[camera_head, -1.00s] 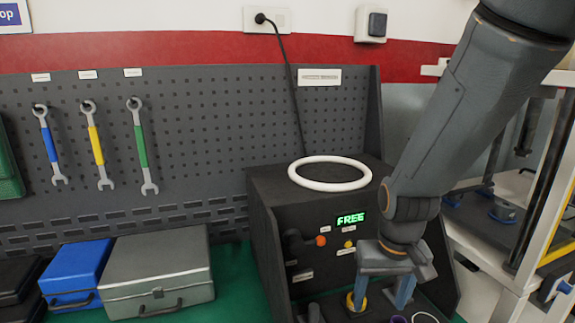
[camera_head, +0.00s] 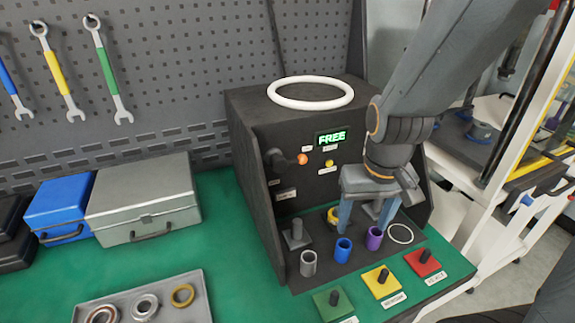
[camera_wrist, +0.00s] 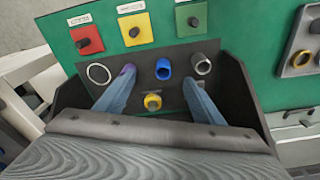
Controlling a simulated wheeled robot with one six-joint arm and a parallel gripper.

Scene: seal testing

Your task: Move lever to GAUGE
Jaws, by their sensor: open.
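The black test box (camera_head: 250,225) has a lit green display (camera_head: 332,138) reading FREE. A dark lever (camera_head: 279,162) with an orange knob (camera_head: 302,159) is on its front panel, left of and below the display; the small labels beside it are unreadable. My gripper (camera_head: 366,217) is open, pointing down over the box's front deck, right of and below the lever. In the wrist view its two fingers (camera_wrist: 158,82) are apart, with a yellow ring-shaped part (camera_wrist: 152,102) showing between them, and I see nothing gripped. The lever is not visible in the wrist view.
A yellow button (camera_head: 329,163) is right of the lever. Grey, blue (camera_head: 343,249) and purple (camera_head: 374,238) sleeves and a white ring (camera_head: 400,233) lie on the deck. A white ring (camera_head: 311,93) tops the box. Green, yellow and red pads line the front; a ring tray (camera_head: 195,312) is at left.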

